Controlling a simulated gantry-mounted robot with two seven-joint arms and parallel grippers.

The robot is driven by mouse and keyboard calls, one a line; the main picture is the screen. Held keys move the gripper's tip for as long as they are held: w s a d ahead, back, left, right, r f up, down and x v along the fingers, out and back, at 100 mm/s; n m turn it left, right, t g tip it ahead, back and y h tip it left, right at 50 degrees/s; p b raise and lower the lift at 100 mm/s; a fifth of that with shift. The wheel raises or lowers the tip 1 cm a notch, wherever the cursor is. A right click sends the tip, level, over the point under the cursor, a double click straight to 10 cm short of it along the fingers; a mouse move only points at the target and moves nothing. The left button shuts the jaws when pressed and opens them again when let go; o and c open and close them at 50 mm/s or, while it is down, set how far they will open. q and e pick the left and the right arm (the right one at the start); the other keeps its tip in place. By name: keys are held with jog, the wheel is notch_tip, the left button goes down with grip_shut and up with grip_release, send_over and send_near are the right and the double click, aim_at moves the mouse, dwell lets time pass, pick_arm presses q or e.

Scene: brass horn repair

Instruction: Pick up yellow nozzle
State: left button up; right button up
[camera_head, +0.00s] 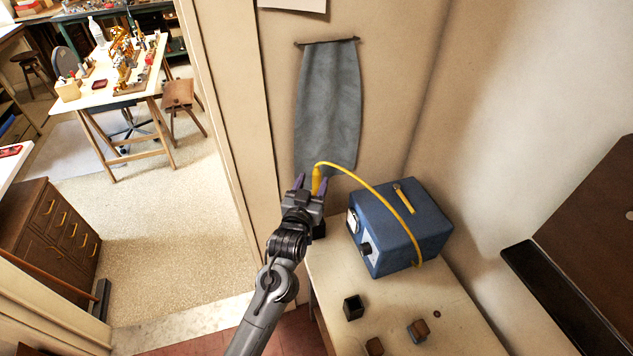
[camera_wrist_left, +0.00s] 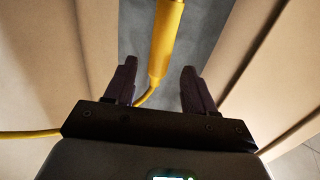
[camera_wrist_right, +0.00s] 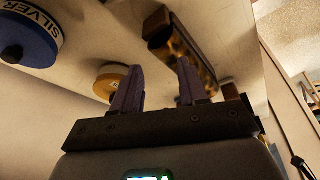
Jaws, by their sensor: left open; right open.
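The yellow nozzle (camera_head: 316,179) is upright at the end of a yellow hose (camera_head: 372,180) that arches over to a blue box (camera_head: 400,232). My left gripper (camera_head: 311,182) is open, with its purple fingers either side of the nozzle. In the left wrist view, the nozzle (camera_wrist_left: 166,42) shows between the spread fingers (camera_wrist_left: 159,66), with gaps on both sides. Its hose passes behind the fingers to the left. My right gripper (camera_wrist_right: 157,72) is open and empty in the right wrist view. It is not visible in the head view.
The blue box stands on a pale bench (camera_head: 400,300) with a small dark cup (camera_head: 353,307) and small blocks (camera_head: 418,329). A grey cloth (camera_head: 328,105) hangs on the wall behind the nozzle.

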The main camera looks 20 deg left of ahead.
aim_at(315, 177)
pick_arm(q)
jog(key=shift+w, duration=1.9)
jog(key=c, duration=1)
jog(key=shift+r, duration=0.25)
pick_arm(e)
jog(key=shift+r, duration=0.25)
